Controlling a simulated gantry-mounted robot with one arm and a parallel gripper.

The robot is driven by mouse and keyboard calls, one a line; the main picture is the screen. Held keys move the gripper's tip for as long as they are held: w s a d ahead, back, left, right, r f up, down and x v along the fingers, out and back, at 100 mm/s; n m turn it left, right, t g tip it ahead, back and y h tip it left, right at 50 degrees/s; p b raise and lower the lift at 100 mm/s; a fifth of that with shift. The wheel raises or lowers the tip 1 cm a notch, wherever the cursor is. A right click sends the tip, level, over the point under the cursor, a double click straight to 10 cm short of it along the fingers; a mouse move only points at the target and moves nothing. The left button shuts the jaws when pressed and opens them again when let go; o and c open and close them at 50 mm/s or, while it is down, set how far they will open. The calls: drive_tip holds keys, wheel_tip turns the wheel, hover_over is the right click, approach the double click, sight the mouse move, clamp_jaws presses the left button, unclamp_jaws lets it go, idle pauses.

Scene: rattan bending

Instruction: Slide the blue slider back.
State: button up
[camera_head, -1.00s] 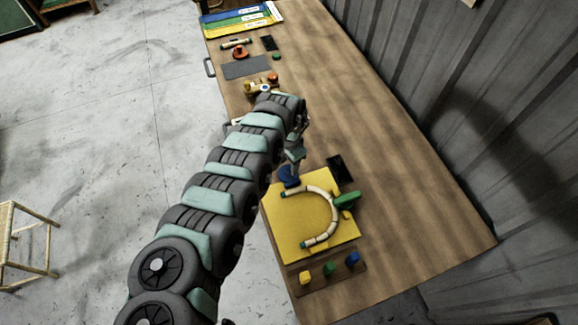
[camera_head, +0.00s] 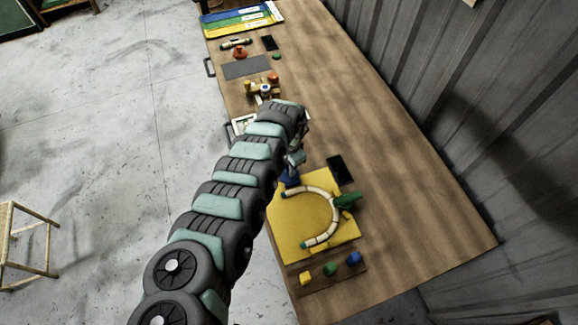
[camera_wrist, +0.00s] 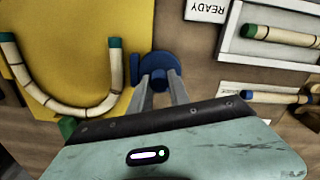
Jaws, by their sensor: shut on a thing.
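The blue slider (camera_head: 290,178) is at the upper edge of the yellow board (camera_head: 284,235), near one end of the bent rattan piece (camera_head: 333,218). In the wrist view the slider's round blue part (camera_wrist: 158,64) and a thin blue plate (camera_wrist: 135,69) lie just beside the yellow board (camera_wrist: 75,30). The plate is apart from the rattan's green tip (camera_wrist: 115,43). My gripper (camera_wrist: 160,84) is shut on the blue slider; its fingers hide part of it. The gripper also shows in the head view (camera_head: 294,164). A green part (camera_head: 346,201) touches the outside of the bend.
A black slab (camera_head: 340,170) lies beside the board. A strip with yellow, green and blue knobs (camera_head: 331,269) lies in front. A white tray (camera_wrist: 270,48) with a straight rattan piece and a READY label (camera_wrist: 207,10) are near my gripper. The table's right side is clear.

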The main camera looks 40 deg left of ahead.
clamp_jaws()
idle(0.8)
drive_tip(key=shift+w+a+f+b, duration=0.25)
drive_tip(key=shift+a+b, duration=0.1)
drive_tip(key=shift+b, duration=0.35)
drive_tip(key=shift+w+a+b, duration=0.25)
drive_tip(key=shift+a+b, duration=0.3)
drive_tip(key=shift+b, duration=0.2)
drive_tip(key=shift+r, duration=0.2)
drive_tip(key=o, duration=0.7)
unclamp_jaws()
drive_tip(key=shift+a, duration=0.1)
drive_tip(key=shift+o, duration=0.2)
